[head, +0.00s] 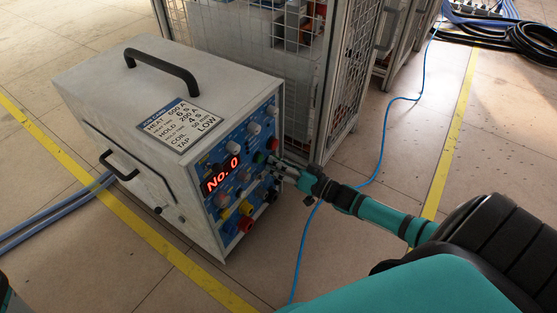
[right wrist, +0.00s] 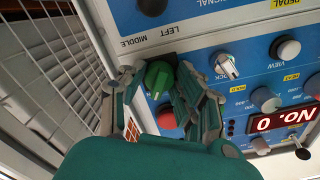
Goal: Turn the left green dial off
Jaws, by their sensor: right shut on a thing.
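The green dial (head: 259,157) is on the blue front panel of the induction heater (head: 120,105), toward its right edge. In the right wrist view the green dial (right wrist: 158,78) shows close up with a pale pointer line, near printed words LEFT and MIDDLE. My right gripper (head: 273,165) is at the panel; in the right wrist view its fingers (right wrist: 153,92) stand on both sides of the dial, shut on it. The fingers partly cover the dial's surround. Only a sliver of my left arm shows in the lower left corner of the head view; its gripper is out of frame.
A red display (head: 222,175) reads "No. 0". A red knob (head: 272,144) and several other knobs and sockets sit close around the dial. A wire-mesh cage (head: 255,45) stands right behind the heater. A blue cable (head: 385,140) runs along the floor.

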